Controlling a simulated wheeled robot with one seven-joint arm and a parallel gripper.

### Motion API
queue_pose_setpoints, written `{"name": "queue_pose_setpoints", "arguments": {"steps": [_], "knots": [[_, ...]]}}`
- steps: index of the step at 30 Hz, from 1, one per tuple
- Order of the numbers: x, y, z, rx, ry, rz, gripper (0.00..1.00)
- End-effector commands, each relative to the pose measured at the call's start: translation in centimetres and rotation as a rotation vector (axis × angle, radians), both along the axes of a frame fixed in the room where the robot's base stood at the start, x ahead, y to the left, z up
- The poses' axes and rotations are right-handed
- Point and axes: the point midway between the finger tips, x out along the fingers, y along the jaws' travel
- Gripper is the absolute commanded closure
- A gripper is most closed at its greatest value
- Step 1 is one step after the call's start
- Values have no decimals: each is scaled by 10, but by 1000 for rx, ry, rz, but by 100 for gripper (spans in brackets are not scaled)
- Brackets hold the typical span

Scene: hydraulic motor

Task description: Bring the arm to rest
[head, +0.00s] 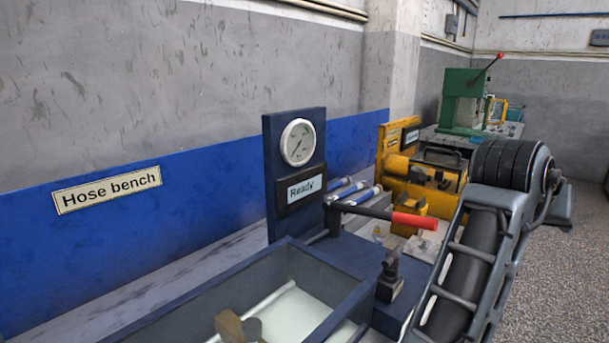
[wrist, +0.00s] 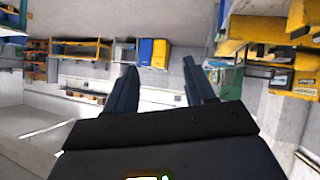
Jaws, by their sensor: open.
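My arm (head: 470,270) reaches up from the lower right of the head view, in front of the bench. My gripper does not show clearly in the head view. In the wrist view my gripper (wrist: 160,80) shows two dark blue fingers standing well apart. Nothing is between them, and they touch nothing. The wrist view is tilted and looks out over the room, with a pale wall and floor behind the fingers.
A blue bench unit with a gauge (head: 298,142), a "Ready" sign (head: 304,189) and a red-handled lever (head: 414,220) stands left of my arm. An open blue tray (head: 345,305) is in front. A yellow machine (head: 425,178) and green press (head: 460,100) stand behind. Speckled floor (head: 560,260) is clear at right.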

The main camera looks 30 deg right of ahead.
Motion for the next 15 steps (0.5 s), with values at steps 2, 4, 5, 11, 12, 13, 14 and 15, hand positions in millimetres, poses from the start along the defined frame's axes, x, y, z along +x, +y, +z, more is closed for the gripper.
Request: {"name": "queue_pose_setpoints", "arguments": {"steps": [2,4,5,11,12,13,14,15], "knots": [[3,-8,5,-121,34,65,46],[8,-10,9,-217,55,129,46],[11,-11,10,-256,64,158,46],[30,1,7,-477,115,374,46],[33,6,4,-512,124,420,46],[35,10,1,-537,129,458,46],[38,15,-2,-561,134,494,46],[40,21,-7,-588,138,543,46]]}}
